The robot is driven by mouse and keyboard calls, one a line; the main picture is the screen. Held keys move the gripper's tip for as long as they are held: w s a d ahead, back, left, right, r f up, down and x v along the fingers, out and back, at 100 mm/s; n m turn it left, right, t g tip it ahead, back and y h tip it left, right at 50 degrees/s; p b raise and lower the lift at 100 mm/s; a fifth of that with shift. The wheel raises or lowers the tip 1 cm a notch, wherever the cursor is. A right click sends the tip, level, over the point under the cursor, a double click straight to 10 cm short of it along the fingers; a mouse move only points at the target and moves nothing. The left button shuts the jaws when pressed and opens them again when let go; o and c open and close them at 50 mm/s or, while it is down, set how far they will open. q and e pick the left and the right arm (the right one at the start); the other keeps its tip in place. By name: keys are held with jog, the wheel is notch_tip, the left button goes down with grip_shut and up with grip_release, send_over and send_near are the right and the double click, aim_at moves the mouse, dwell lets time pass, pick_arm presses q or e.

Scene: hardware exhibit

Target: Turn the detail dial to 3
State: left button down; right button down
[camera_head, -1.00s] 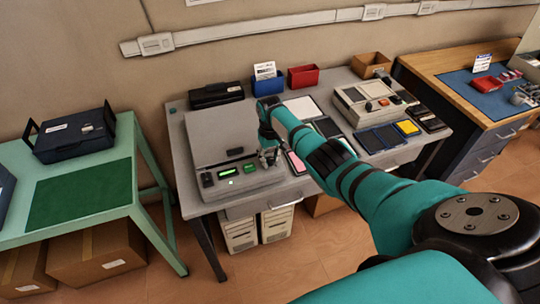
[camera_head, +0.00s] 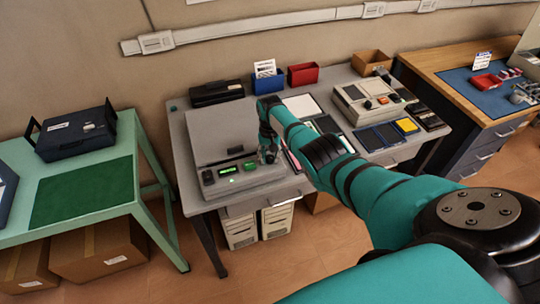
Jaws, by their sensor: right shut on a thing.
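A grey scanner-like machine (camera_head: 222,137) with a flat lid stands on the left part of the grey table. Its front panel has a lit green display (camera_head: 228,171), a small green key (camera_head: 249,165) and a dark knob at the left end (camera_head: 207,177). My right gripper (camera_head: 269,157) is at the right end of this front panel, pointing down and shut on a small part there. The gripper hides that part, so I cannot read the detail dial or its setting. My left gripper is not in view.
A second machine (camera_head: 352,104) with buttons stands at the right of the table. Blue (camera_head: 268,84) and red (camera_head: 303,75) bins and a black device (camera_head: 216,93) line the back. A green table (camera_head: 110,150) is at left, a wooden bench (camera_head: 440,62) at right.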

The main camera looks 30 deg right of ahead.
aim_at(270, 157)
jog(key=shift+w+r, duration=0.1)
jog(key=c, duration=1.3)
grip_release()
jog(key=shift+o, duration=1.4)
notch_tip(270, 157, up, 12)
